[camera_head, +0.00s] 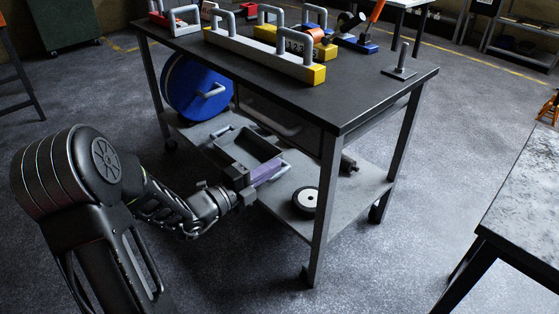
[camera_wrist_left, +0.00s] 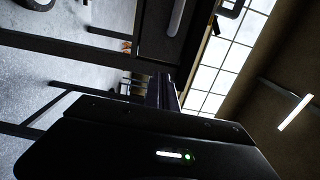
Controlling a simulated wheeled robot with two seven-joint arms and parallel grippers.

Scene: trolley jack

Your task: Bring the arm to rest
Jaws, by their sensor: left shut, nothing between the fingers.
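My left arm (camera_head: 165,195) comes in from the left and reaches toward the trolley's side. My left gripper (camera_head: 268,173) is shut and empty, with its fingers over the lower shelf, beside a dark open tray (camera_head: 245,146). I cannot tell whether it touches the tray. In the left wrist view the closed fingers (camera_wrist_left: 162,90) point away from the dark wrist housing (camera_wrist_left: 150,145). My right gripper is not in view.
The dark trolley top (camera_head: 370,88) carries several handled blocks. A blue disc (camera_head: 190,85) and a black wheel (camera_head: 304,200) are on the lower shelf (camera_head: 345,185). A trolley leg (camera_head: 325,210) stands right of the gripper. Another table (camera_head: 525,200) stands at right. Floor between is clear.

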